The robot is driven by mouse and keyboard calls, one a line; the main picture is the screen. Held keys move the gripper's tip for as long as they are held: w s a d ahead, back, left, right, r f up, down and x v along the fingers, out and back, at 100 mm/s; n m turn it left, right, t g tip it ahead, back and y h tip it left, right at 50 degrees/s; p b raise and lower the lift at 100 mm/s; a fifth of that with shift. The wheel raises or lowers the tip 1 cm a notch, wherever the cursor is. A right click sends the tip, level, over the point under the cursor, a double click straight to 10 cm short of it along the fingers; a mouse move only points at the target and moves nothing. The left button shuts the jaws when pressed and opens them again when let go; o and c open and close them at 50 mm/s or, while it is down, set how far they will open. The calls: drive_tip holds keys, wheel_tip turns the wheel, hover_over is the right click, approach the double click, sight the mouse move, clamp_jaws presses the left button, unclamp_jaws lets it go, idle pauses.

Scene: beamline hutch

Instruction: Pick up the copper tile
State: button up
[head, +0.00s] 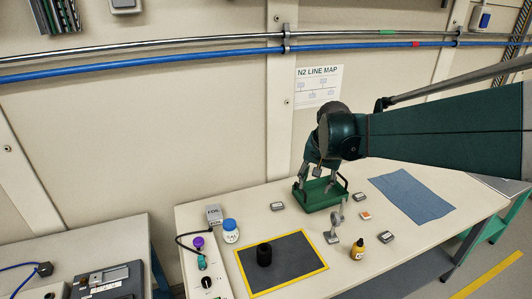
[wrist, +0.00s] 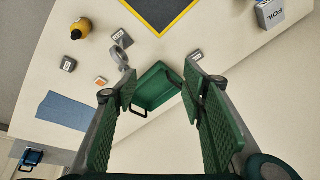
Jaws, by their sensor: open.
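The copper tile (head: 365,215) is a small orange-topped square lying flat on the white bench, right of the green tray. In the wrist view the copper tile (wrist: 101,81) lies to the left, outside the space between the fingers. My gripper (head: 317,181) is open and empty, pointing down above the green tray (head: 313,203). In the wrist view its two green-padded fingers (wrist: 160,80) stand wide apart, with the tray (wrist: 154,92) between them.
Grey tiles (head: 277,206) (head: 385,237) lie around. A ring-shaped optic on a post (head: 333,236) and a yellow bottle (head: 358,249) stand near the copper tile. A blue cloth (head: 412,196) lies right. A yellow-edged dark mat (head: 290,270) carries a black cylinder (head: 264,254).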

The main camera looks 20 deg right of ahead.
drive_tip(key=w+d+f+m+g, duration=0.1)
drive_tip(key=w+d+f+m, duration=0.3)
drive_tip(key=d, duration=0.6)
drive_tip(key=m+g+y, duration=0.1)
drive_tip(key=m+g, duration=0.2)
drive_tip(key=m, duration=0.3)
hover_over(369, 214)
wheel_tip(369, 214, down, 19)
drive_tip(key=shift+s+f, duration=0.1)
drive_tip(key=shift+f, duration=1.2)
drive_tip(key=shift+f, duration=0.15)
